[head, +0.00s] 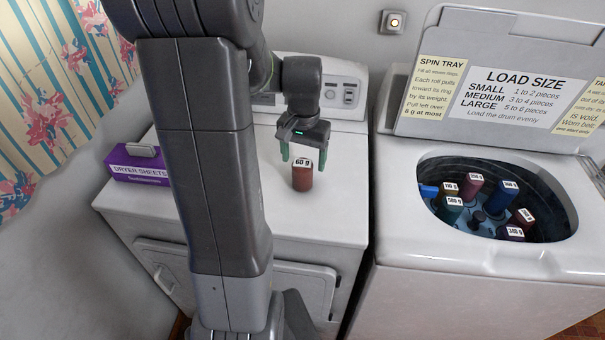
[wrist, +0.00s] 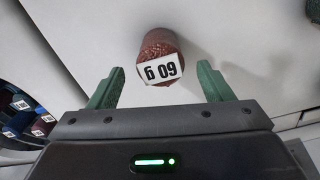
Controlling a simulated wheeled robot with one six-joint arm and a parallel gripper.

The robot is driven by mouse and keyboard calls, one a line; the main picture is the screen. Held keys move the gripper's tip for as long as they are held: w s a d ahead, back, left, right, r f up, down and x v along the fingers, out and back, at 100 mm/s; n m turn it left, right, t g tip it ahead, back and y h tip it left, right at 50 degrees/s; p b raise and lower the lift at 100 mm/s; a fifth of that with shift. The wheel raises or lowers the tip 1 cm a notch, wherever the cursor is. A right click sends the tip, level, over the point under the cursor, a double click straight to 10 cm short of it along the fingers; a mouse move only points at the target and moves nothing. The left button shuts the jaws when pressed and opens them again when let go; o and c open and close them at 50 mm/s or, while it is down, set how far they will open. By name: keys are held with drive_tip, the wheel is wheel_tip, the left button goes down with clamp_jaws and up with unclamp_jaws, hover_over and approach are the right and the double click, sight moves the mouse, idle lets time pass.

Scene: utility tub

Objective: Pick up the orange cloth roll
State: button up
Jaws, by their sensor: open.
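The cloth roll (head: 302,180) stands upright on the white dryer top, rust orange-red with a white "60 g" tag on its upper end. In the wrist view my gripper (wrist: 160,70) shows clear space on both sides of the roll. Nothing is held, and no finger visibly touches the roll.
A purple dryer-sheets box (head: 139,174) sits at the dryer's left edge. The dryer's control panel (head: 340,92) rises behind my gripper. On the right, an open washer tub (head: 560,205) holds several labelled rolls. The dryer top (head: 325,225) is clear around the roll.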

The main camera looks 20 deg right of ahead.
sight(302, 175)
drive_tip(key=shift+s+a+f+p, duration=0.1)
drive_tip(key=shift+f+p, duration=0.1)
drive_tip(key=shift+f, duration=1.3)
drive_tip(key=shift+s+a+f+p, duration=0.1)
drive_tip(key=shift+f+p, duration=0.1)
drive_tip(key=shift+f, duration=1.25)
drive_tip(key=c, duration=1)
